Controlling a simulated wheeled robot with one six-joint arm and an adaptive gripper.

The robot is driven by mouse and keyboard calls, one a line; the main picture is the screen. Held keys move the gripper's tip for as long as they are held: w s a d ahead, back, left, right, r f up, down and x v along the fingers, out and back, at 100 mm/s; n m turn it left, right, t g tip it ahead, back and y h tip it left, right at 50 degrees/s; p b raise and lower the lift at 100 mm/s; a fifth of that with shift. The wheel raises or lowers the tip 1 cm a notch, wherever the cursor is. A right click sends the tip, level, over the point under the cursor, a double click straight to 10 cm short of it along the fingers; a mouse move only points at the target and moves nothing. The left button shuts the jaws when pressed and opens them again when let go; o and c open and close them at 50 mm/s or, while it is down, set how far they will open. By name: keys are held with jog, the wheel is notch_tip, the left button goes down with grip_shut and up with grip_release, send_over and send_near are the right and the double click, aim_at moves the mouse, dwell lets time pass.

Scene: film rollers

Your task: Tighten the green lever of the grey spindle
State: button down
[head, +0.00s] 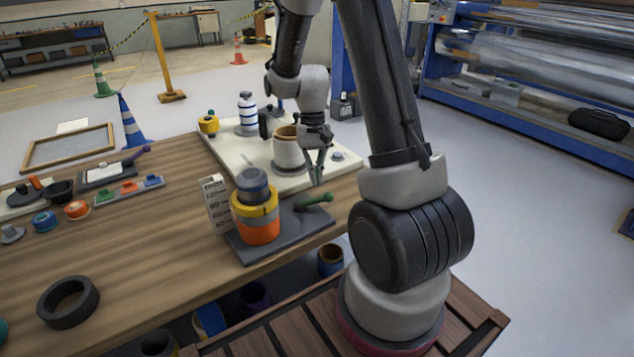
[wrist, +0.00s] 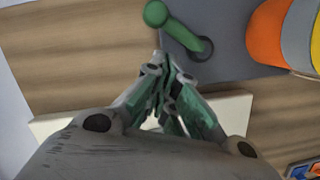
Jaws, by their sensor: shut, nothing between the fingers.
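The green lever (head: 315,199) lies low on the right side of a dark grey base plate (head: 262,250), its round knob pointing right. In the wrist view the green lever (wrist: 178,27) runs from a dark pivot up to its knob at the top. The grey spindle (head: 252,182) stands on the plate with yellow and orange rings (head: 257,229) around it. My gripper (head: 317,180) is shut and empty, pointing down above and behind the lever. In the wrist view its closed fingertips (wrist: 166,62) appear just below the lever, apart from it in the picture.
A black ring (head: 68,302) lies on the wooden table's clear front left.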

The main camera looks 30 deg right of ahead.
aim_at(314, 200)
jog(key=shift+s+a+f, duration=0.2)
jog(key=shift+s+f, duration=0.1)
jog(key=shift+s, duration=0.2)
jog(key=shift+s+a+f, duration=0.2)
jog(key=shift+s+f, duration=0.05)
jog(key=shift+s, duration=0.25)
jog(key=shift+s+m, duration=0.4)
jog(key=shift+m, duration=0.3)
jog(key=shift+s+m+y, duration=0.3)
jog(key=shift+s+m, duration=0.05)
jog(key=shift+m, duration=0.45)
jog(key=shift+s+a+m+t+y, duration=0.2)
jog(key=shift+s+m, duration=0.2)
jog(key=shift+m, duration=0.4)
jog(key=shift+s+a+m+t+y, duration=0.15)
jog(key=shift+s+m, duration=0.25)
jog(key=shift+m, duration=0.4)
jog(key=shift+d, duration=0.1)
